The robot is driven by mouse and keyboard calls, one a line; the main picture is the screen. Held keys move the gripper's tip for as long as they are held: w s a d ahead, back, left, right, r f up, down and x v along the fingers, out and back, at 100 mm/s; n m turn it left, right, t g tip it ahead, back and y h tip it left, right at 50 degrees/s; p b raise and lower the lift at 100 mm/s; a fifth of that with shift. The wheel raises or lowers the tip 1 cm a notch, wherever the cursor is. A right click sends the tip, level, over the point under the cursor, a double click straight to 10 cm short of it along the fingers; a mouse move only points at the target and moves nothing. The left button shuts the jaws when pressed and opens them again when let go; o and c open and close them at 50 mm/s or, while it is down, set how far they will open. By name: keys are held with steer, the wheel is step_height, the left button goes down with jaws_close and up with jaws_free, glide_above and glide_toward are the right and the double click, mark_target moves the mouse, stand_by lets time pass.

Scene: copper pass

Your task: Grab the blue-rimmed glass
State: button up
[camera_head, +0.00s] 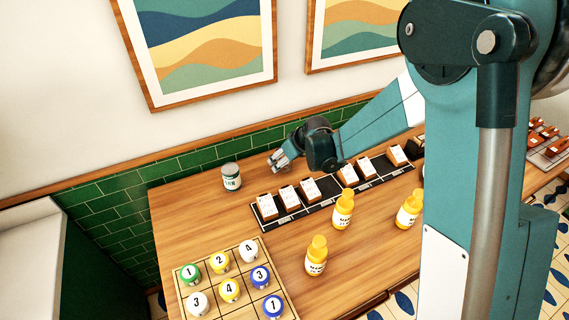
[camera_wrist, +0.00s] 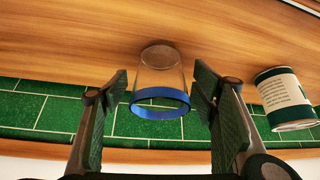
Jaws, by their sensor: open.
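The blue-rimmed glass (camera_wrist: 159,80) is clear, with a thick blue band at its rim. In the wrist view it stands on the wooden table, between the two spread fingers of my gripper (camera_wrist: 160,105) and apart from both. In the head view my gripper (camera_head: 279,160) is low over the back of the table, near the green tiled wall. I cannot make out the glass in the head view. My gripper is open and holds nothing.
A green and white can (camera_head: 231,177) stands left of my gripper; it shows at the right in the wrist view (camera_wrist: 284,98). A black strip (camera_head: 290,218) with several small cards lies in front. Yellow bottles (camera_head: 343,209) and a grid board (camera_head: 190,270) with numbered balls stand nearer.

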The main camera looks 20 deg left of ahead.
steer(key=shift+f, duration=0.15)
steer(key=shift+c, duration=0.2)
stand_by(0.3)
steer(key=c, duration=1)
